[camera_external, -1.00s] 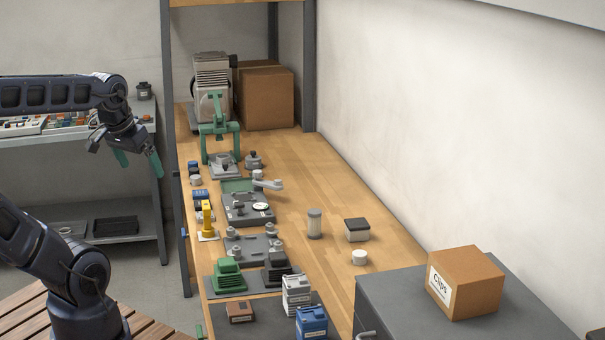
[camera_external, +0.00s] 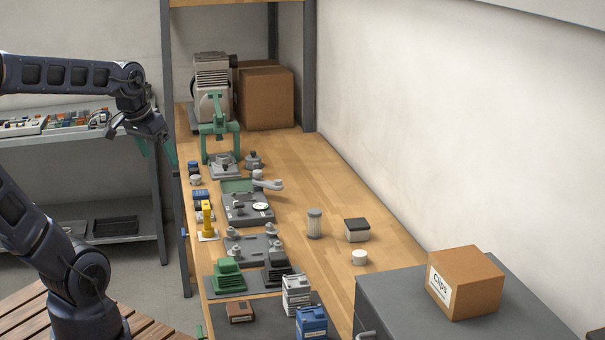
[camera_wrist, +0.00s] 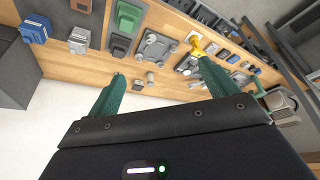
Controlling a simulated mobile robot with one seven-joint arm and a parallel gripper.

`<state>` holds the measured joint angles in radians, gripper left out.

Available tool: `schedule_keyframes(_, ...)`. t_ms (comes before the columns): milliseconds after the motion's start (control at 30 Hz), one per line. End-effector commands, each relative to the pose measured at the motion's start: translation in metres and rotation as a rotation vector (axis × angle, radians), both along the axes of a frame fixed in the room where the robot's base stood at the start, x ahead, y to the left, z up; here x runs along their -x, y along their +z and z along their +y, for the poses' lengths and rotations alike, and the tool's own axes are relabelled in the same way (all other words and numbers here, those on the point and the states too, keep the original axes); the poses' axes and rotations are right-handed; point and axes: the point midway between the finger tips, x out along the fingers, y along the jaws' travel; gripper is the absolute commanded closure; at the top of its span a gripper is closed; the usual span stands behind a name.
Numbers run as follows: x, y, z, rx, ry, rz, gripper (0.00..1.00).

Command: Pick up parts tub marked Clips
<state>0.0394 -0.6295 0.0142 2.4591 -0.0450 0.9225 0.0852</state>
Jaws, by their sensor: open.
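The parts tub marked Clips (camera_external: 466,284) is a brown cardboard-coloured box with a white label on its left face. It stands upright on the grey cabinet top at the lower right of the external view. My gripper (camera_external: 158,150) is at the upper left, beyond the left edge of the bench and far from the tub. In the wrist view my gripper (camera_wrist: 158,72) shows two green fingers spread wide with nothing between them. The Clips tub cannot be made out in the wrist view.
A plain brown box (camera_external: 265,98) stands at the back. The grey cabinet (camera_external: 400,300) is clear around the tub.

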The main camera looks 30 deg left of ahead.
Motion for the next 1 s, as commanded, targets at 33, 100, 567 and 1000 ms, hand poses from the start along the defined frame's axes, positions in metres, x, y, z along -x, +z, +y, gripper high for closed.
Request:
schedule_keyframes(33, -0.014, 0.002, -0.004, 0.004, -0.023, 0.006, 0.15)
schedule_keyframes(100, -0.033, 0.005, -0.01, 0.01, -0.055, 0.008, 0.15)
schedule_keyframes(567, -0.16, 0.001, -0.057, 0.036, -0.253, 0.017, 0.15)
schedule_keyframes(1000, -0.279, -0.042, -0.115, 0.042, -0.424, 0.015, 0.15)
